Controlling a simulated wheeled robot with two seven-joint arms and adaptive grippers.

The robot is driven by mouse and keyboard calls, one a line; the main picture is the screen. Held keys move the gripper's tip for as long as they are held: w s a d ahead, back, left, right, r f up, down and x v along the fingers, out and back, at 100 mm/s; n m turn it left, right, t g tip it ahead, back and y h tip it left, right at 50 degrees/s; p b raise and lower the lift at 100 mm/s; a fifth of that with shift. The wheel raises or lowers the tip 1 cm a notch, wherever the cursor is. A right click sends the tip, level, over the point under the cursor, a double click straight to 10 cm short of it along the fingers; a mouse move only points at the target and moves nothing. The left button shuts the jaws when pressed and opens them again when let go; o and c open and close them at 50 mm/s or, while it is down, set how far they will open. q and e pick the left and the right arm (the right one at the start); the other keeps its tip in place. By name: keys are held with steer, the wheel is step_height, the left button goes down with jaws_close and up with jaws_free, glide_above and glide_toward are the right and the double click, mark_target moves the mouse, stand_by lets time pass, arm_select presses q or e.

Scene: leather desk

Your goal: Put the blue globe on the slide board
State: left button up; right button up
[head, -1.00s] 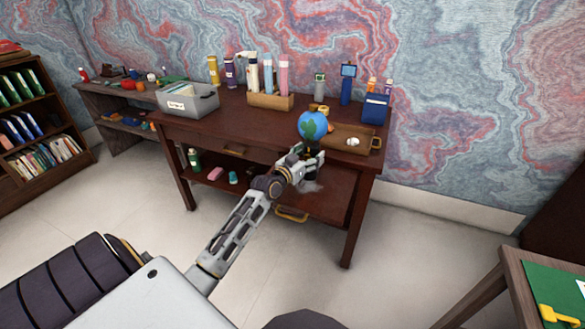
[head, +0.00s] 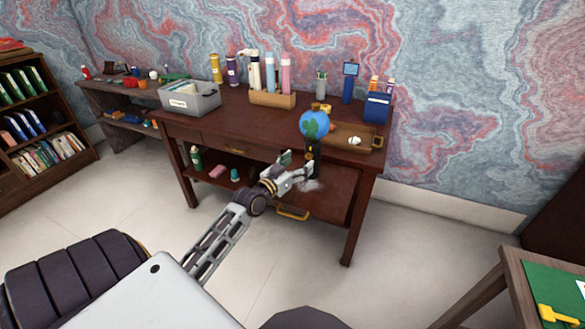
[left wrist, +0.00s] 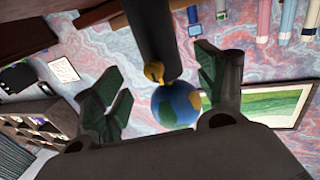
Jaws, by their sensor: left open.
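The blue globe (head: 314,125), with green land patches, sits upright on a dark stand (head: 313,156) with a gold collar, at the front of the desk. My open left gripper (head: 298,166) is in front of the stand, below the ball. In the left wrist view, which looks upside down, the globe (left wrist: 176,107) and its stand (left wrist: 153,40) appear between the spread green-padded fingers (left wrist: 158,90), without visible contact. A green board (head: 560,290) with a yellow piece lies on the table at lower right. I cannot tell if it is the slide board. My right gripper is not visible.
The dark red desk (head: 240,115) holds a grey bin (head: 188,101), a wooden holder with bottles (head: 272,98), a brown tray (head: 372,146) and a blue box (head: 377,108). An open shelf is below. Floor is clear between the desk and the right table (head: 500,290).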

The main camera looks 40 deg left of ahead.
arm_select(q)
steer(key=s, duration=0.2)
steer(key=shift+s, duration=0.4)
stand_by(0.3)
